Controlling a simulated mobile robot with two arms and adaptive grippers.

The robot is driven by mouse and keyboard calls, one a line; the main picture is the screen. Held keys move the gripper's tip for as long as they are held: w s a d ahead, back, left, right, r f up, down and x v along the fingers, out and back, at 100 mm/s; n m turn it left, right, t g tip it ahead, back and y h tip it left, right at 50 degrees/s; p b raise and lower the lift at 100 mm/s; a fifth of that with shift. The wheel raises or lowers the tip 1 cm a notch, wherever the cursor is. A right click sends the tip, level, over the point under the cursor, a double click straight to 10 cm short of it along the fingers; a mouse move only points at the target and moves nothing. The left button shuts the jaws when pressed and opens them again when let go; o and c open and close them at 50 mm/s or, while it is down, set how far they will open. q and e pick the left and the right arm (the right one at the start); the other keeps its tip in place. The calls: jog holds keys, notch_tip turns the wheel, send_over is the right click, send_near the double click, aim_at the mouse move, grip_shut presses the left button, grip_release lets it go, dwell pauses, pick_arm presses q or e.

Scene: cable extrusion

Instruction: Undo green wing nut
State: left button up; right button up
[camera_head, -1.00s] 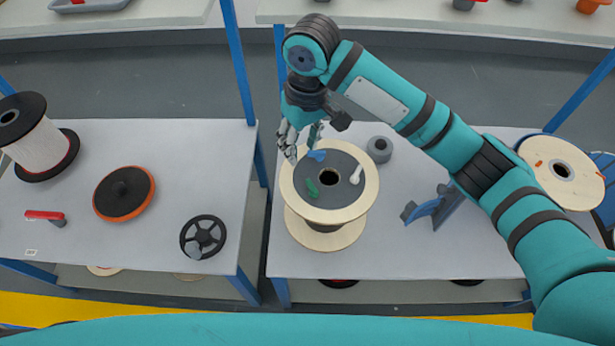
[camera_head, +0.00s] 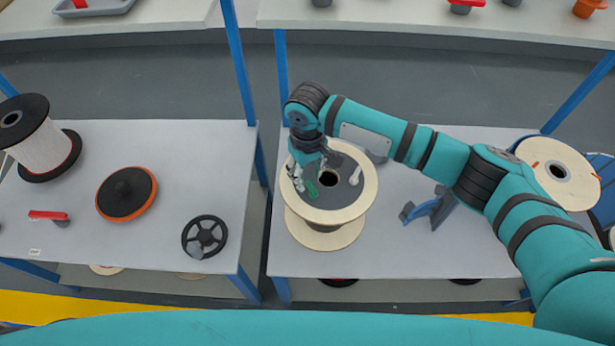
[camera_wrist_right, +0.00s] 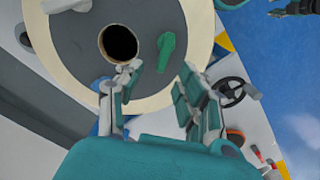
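The green wing nut (camera_head: 312,188) is on the dark top face of the cable spool (camera_head: 369,187), left of its centre hole. It also shows in the right wrist view (camera_wrist_right: 166,50), upright in the picture. My right gripper (camera_head: 299,178) is low over the left side of the spool. In the right wrist view its fingers (camera_wrist_right: 160,74) are spread, with the green wing nut just beyond and between their tips. The gripper looks empty. A white wing nut (camera_head: 355,177) is right of the hole. The blue wing nut (camera_wrist_right: 104,86) is partly behind a finger.
A blue-grey stand (camera_head: 434,208) is on the table right of the spool. A grey cylinder is mostly hidden behind my right arm. The left table carries a black handwheel (camera_head: 205,237) and an orange-rimmed disc (camera_head: 126,194). A dark jointed shape, apparently my left gripper, shows at the wrist view's upper right edge.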

jog(key=shift+f, duration=1.55)
jog(key=shift+c, duration=0.2)
